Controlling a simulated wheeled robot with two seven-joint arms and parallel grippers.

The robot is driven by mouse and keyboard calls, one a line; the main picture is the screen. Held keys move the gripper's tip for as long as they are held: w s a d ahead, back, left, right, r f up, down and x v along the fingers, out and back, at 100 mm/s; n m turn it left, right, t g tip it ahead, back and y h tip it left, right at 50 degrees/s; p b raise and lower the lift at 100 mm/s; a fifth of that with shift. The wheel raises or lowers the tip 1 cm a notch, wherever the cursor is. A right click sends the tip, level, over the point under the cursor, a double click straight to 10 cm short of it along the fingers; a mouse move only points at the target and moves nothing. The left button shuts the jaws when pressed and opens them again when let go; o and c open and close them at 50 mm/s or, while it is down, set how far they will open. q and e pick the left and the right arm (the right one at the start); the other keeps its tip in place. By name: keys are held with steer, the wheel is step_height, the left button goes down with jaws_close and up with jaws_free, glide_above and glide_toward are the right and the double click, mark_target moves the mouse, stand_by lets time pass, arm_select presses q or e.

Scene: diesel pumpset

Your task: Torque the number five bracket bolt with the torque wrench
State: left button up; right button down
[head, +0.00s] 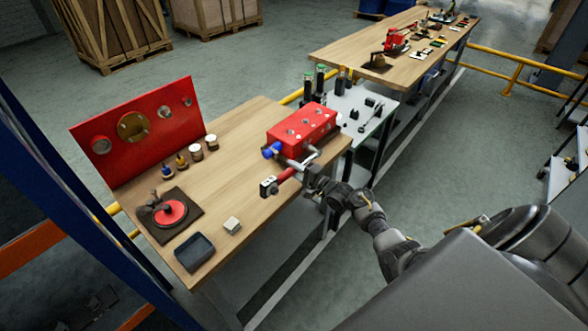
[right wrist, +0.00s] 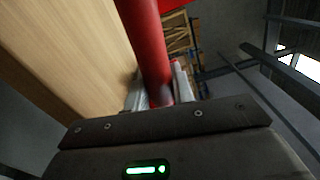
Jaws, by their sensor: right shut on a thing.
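My right gripper (head: 302,168) is at the front edge of the wooden bench, just in front of the red block. It is shut on a red bar, which looks like the torque wrench handle (head: 285,175). In the right wrist view the red handle (right wrist: 150,45) runs up between the two pale fingers (right wrist: 158,92). A black and white piece (head: 268,186) lies at the handle's left end. The red block (head: 303,125) has several round bolt heads or holes on top. I cannot tell which bolt is number five. My left gripper is not in view.
A red upright panel (head: 135,128) stands at the bench's back left. A dark mat with a red disc (head: 170,214), a dark tray (head: 194,252) and a pale block (head: 232,225) lie on the left and front. A grey side table (head: 375,108) stands behind the red block.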

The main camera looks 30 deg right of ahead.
steer(key=shift+w+r, duration=0.1)
steer(key=shift+w, duration=0.3)
steer(key=shift+w+a, duration=0.15)
steer(key=shift+w, duration=0.05)
stand_by(0.3)
steer(key=shift+w+d+r+m+p, duration=0.1)
steer(key=shift+d+r+m+p, duration=0.15)
steer(key=shift+r+m+p, duration=0.5)
steer(key=shift+w+d+r+m+p, duration=0.1)
steer(key=shift+d+r+m+p, duration=0.1)
steer(key=shift+r+m+p, duration=0.5)
steer(key=shift+d+r+m+p, duration=0.25)
steer(key=shift+r+m+p, duration=0.2)
steer(key=shift+r+p, duration=0.55)
steer(key=shift+d+r+m+p, duration=0.2)
steer(key=shift+d+m+p, duration=0.05)
steer(key=shift+m+p, duration=0.05)
steer(key=shift+w+d+r+m, duration=0.2)
steer(key=shift+d+r+m, duration=0.4)
steer(key=shift+r+m, duration=0.15)
steer(key=shift+w+d+r+m, duration=0.2)
steer(key=shift+d+r+m, duration=0.45)
steer(key=shift+m, duration=0.2)
steer(key=shift+w+d+r+m, duration=0.2)
steer(key=shift+d+r+m, duration=0.35)
steer(key=shift+r+m, duration=0.2)
